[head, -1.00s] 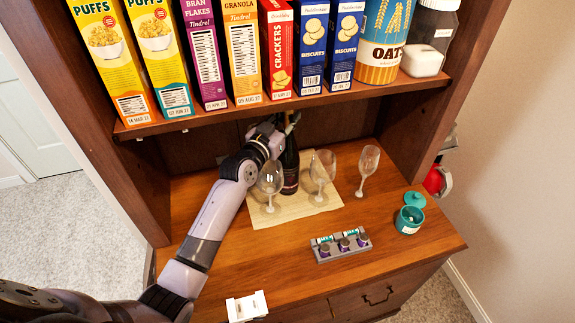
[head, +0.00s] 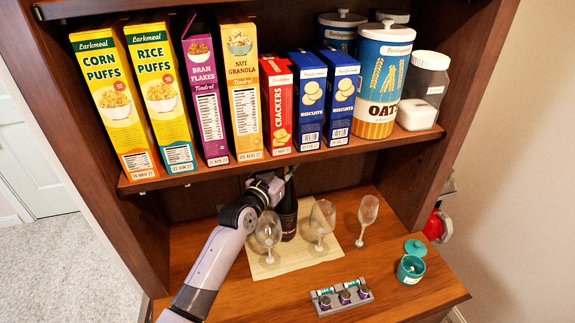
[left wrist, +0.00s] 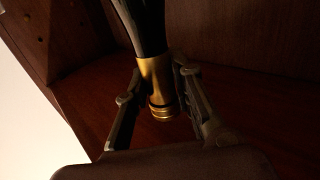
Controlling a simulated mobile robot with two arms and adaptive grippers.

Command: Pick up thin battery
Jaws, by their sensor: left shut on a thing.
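Two small thin teal-and-white batteries (head: 325,291) lie along the back of a grey holder (head: 330,310) on the counter, at the lower right in the head view. Several thicker purple batteries (head: 345,297) stand in front of them in the same holder. My left gripper (left wrist: 158,88) is shut on the gold-collared neck of a dark bottle (head: 288,222), well behind the holder. The bottle neck (left wrist: 155,72) lies between both fingers in the left wrist view. In the head view, my wrist partly hides the fingers. My right gripper is not in view.
A shelf (head: 240,168) with cereal boxes and canisters overhangs the back.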

